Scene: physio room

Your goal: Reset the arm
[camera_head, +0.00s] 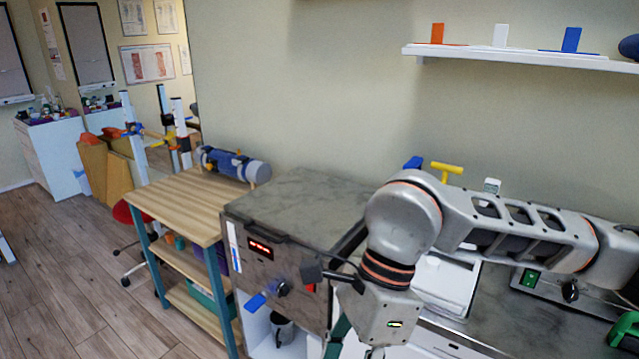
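My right arm comes in from the right edge, bends at a large grey joint near the picture's centre and points down. Its wrist reaches the bottom edge, where only a small part of my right gripper (375,352) shows. The fingertips are cut off, so I cannot tell whether they are open or shut or hold anything. My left arm and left gripper are not in view.
A grey-topped unit (310,205) with a red display stands close left of my arm. Left of it is a wooden shelf table (180,205) bearing a blue-grey roll (235,165). A wall shelf (520,58) hangs above. The floor at left is mostly clear.

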